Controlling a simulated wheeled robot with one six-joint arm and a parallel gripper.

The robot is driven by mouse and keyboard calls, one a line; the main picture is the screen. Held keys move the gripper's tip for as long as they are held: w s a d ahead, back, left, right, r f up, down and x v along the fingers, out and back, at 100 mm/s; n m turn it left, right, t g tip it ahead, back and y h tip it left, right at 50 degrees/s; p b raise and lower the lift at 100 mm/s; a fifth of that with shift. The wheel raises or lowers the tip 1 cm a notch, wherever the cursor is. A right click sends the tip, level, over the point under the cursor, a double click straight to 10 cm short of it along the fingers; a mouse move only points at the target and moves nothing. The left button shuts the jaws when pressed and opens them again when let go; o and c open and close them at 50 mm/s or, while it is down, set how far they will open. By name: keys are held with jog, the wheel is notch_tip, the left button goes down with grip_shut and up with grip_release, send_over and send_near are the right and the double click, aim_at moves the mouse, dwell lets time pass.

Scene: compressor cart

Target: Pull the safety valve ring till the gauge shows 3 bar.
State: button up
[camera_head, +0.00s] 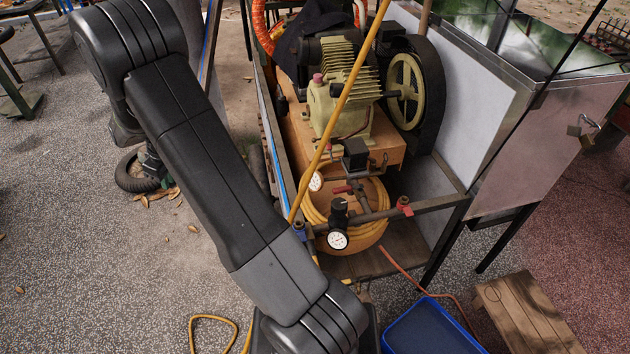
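A round white-faced gauge (337,240) hangs below a black regulator (339,212) on the pipework at the front of the compressor cart. A second white gauge (316,181) sits behind it to the left, partly covered by the yellow hose. Both needles are too small to read. A black box (355,153) stands on the pipework, with a small brass-coloured fitting (385,160) at its right. I cannot make out for certain which part is the safety valve ring. My arm crosses the left and lower middle of the view. My gripper does not show.
The cream compressor pump (340,105) and its flywheel (405,91) stand on the cart. A yellow hose (337,118) runs diagonally before the pipework. A red-handled valve (403,205) sits at the right. A blue tray (430,328) and a wooden stool (525,312) stand in front.

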jog(key=shift+o, duration=0.5)
jog(key=a+p+v, duration=0.1)
jog(key=p+v, duration=0.2)
jog(key=v, duration=0.2)
jog(key=shift+w+r, duration=0.15)
jog(key=shift+r, duration=0.4)
jog(key=shift+f, duration=0.15)
